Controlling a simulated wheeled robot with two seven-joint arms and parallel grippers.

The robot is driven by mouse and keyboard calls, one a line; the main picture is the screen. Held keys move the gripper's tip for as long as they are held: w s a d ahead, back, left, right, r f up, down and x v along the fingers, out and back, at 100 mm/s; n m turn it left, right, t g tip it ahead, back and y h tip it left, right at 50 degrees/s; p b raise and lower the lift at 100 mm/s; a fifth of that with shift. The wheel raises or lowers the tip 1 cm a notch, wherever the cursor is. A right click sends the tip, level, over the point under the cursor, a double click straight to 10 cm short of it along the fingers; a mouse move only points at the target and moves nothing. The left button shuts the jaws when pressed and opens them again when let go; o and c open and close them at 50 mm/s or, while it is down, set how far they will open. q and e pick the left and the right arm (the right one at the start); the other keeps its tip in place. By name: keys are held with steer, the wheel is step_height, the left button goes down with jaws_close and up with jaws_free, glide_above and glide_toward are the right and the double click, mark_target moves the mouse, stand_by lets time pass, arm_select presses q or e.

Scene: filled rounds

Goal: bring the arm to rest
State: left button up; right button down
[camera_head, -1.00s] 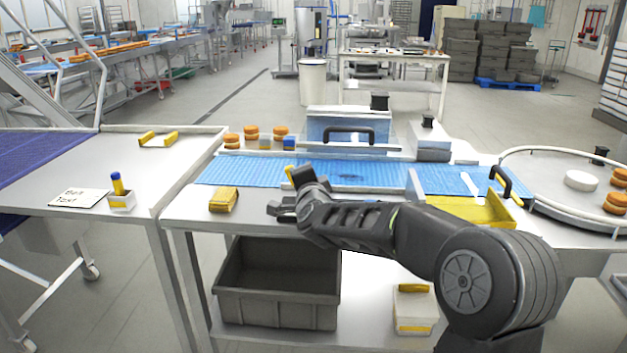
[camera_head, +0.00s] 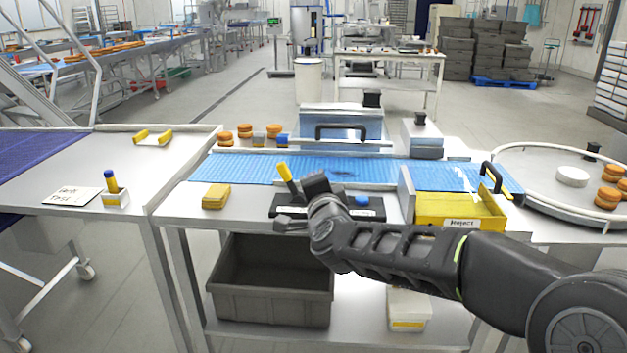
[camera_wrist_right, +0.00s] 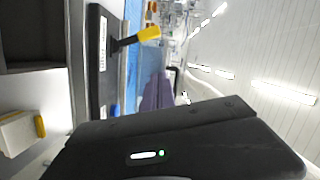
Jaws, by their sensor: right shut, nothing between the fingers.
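My right arm (camera_head: 400,255) reaches in from the right, in front of the work table (camera_head: 180,205). The gripper is shut and empty. It is beside a black stand (camera_head: 372,213) that carries a yellow-handled tool (camera_head: 287,174); the arm hides part of the stand. In the right wrist view, the black stand (camera_wrist_right: 97,65) and the yellow handle (camera_wrist_right: 148,33) show beyond my dark gripper body (camera_wrist_right: 180,145). My left arm is not in view.
A yellow reject tray (camera_head: 440,208) stands right of the stand, above my forearm. A blue conveyor (camera_head: 250,168) runs behind. A grey crate (camera_head: 270,307) and a white box (camera_head: 408,312) are on the lower shelf.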

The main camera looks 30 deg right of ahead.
stand_by(0.3)
steer(key=s+a+f+n+g+y+p, duration=0.3)
steer(key=a+f+n, duration=0.55)
steer(key=f, duration=0.65)
steer(key=s+a+f+n+g+y+p, duration=0.1)
steer(key=a+f+n+g+y, duration=0.3)
steer(key=a+f, duration=0.9)
steer(key=s+a+f+n+g+y+p, duration=0.2)
steer(key=s+a+f+g, duration=0.2)
steer(key=s+f, duration=0.5)
steer(key=s+a+f+n+g+y+p, duration=0.2)
steer(key=s+a+f, duration=0.4)
steer(key=s, duration=1.2)
step_height(320, 180, down, 4)
steer(key=shift+s+a+r+n+g+p, duration=0.15)
steer(key=shift+a+n+g+p, duration=0.3)
steer(key=shift+g, duration=0.55)
steer(key=shift+d, duration=0.15)
